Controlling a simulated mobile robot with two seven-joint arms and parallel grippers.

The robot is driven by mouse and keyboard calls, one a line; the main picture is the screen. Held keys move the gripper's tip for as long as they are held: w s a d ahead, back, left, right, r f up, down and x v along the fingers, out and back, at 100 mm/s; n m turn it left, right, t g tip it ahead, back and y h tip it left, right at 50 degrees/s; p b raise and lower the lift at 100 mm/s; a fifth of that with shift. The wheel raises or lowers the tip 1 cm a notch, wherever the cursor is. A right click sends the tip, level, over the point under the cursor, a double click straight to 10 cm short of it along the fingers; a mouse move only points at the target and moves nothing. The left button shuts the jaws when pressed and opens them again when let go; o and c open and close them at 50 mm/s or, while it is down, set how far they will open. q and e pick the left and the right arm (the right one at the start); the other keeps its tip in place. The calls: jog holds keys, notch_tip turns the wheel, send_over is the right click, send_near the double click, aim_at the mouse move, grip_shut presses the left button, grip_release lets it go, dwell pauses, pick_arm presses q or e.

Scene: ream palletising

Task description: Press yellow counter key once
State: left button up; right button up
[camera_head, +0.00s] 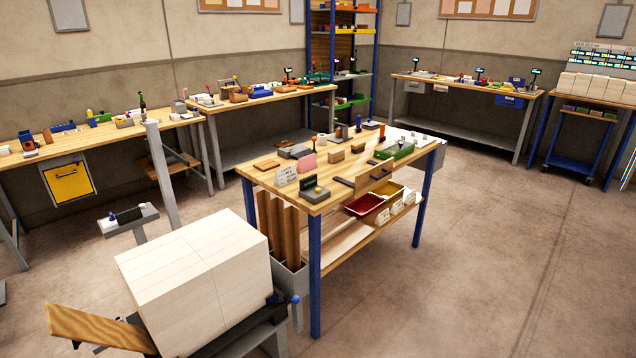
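No yellow counter key can be made out for certain. A small grey device with a dark upright display (308,184) sits at the near corner of the middle wooden table (345,172). A small knob or key (317,189) shows on its top, too small for me to tell its colour surely. Neither of my grippers is in view, and no arm reaches toward the table.
A large pale stack of reams (195,275) stands on a grey stand at the front left, beside a tilted wooden board (95,327). Benches with small items line the walls. The right floor is clear.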

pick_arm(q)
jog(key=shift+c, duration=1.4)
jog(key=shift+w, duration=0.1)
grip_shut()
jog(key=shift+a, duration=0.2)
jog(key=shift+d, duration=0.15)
